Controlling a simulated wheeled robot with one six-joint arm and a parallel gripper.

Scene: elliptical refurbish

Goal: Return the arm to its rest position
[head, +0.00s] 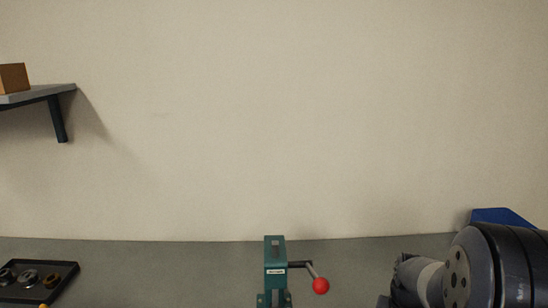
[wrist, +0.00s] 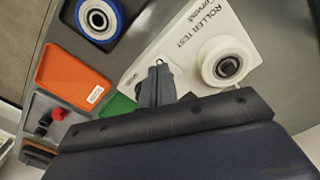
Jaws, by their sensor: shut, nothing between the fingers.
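My gripper (wrist: 157,84) shows in the wrist view with its two fingers together and nothing between them. It hangs above the work surface, over the edge of a white board marked "ROLLER TEST" (wrist: 168,50). In the head view, part of my arm fills the lower right corner, and the gripper itself is out of that picture. A white roller (wrist: 228,63) with a dark hub sits on the board, to the right of the fingers.
Wrist view: a blue-rimmed wheel (wrist: 99,18), an orange tray (wrist: 74,75), a green piece (wrist: 117,104) and a red knob (wrist: 58,114). Head view: a green press with red-balled lever (head: 275,262), black parts tray (head: 62,270), blue bin (head: 502,216) behind my arm, and wall shelf (head: 40,94).

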